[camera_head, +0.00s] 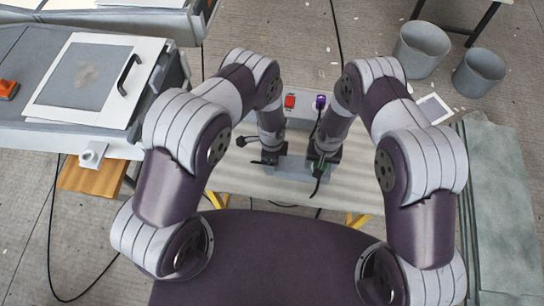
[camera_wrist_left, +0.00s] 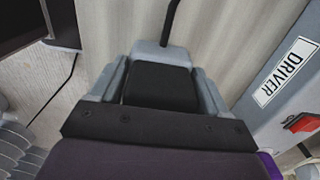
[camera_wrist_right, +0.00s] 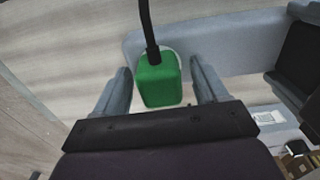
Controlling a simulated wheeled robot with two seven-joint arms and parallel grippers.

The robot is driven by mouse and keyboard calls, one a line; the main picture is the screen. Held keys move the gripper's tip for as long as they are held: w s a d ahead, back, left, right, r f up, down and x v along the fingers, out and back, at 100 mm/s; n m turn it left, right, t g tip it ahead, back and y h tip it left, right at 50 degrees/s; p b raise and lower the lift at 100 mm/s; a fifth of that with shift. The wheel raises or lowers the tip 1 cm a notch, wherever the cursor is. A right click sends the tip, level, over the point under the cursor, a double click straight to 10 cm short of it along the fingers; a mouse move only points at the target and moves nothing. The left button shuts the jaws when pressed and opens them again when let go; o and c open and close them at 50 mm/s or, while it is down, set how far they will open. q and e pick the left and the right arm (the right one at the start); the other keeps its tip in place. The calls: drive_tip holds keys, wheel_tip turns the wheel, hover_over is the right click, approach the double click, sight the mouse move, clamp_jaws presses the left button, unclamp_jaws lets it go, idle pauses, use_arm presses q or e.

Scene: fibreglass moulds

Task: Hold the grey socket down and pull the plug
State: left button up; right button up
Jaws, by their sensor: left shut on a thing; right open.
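The grey socket (camera_head: 288,172) lies on the pale bench between my two grippers. My left gripper (camera_wrist_left: 160,85) is shut on its left part; a dark block and a grey end with a black cable show between the fingers. The green plug (camera_wrist_right: 160,82) sits at the socket's other end in the right wrist view, where the socket (camera_wrist_right: 220,42) also shows. A black cable rises from the plug. My right gripper (camera_wrist_right: 160,90) is open, with its fingers on either side of the plug and gaps visible. How deep the plug sits is hidden.
A grey box marked DRIVER (camera_wrist_left: 275,85) with a red switch (camera_head: 290,101) and a purple plug (camera_head: 320,102) stands just behind. A loose black plug (camera_head: 241,141) lies left of my left gripper. Grey buckets (camera_head: 421,50) stand at the back right.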

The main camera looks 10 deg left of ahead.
idle(0.4)
clamp_jaws()
drive_tip(key=shift+r, duration=3)
drive_tip(key=shift+r, duration=2.55)
use_arm(q)
drive_tip(key=o, duration=1.4)
